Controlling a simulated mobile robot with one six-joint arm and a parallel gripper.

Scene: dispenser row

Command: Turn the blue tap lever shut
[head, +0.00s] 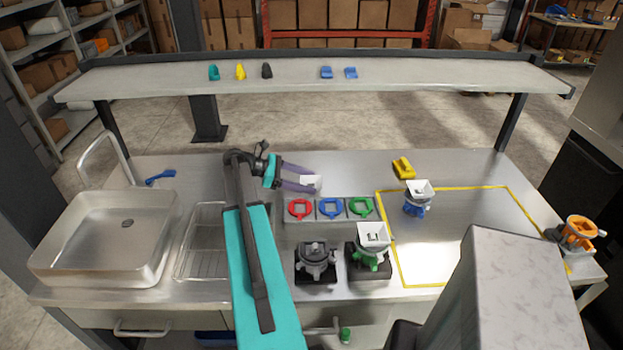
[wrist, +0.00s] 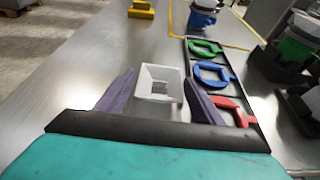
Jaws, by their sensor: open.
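A blue dispenser (head: 416,208) with a white square hopper on top stands inside the yellow outline on the right; its tap lever is too small to make out. It is partly cut off at the top of the wrist view (wrist: 202,18). My gripper (head: 300,180) is open over the counter behind the ring tray, well left of the blue dispenser. A loose white square funnel (wrist: 160,84) is between its spread fingers; I cannot tell whether they touch it. A separate blue lever-shaped piece (head: 160,177) lies by the sink.
A tray (head: 288,222) holds red, blue and green rings. A black dispenser (head: 315,256) and a green one (head: 371,257) stand in front; an orange one (head: 577,234) is far right. A yellow piece (head: 403,168) lies behind. A raised shelf (head: 450,75) spans the back.

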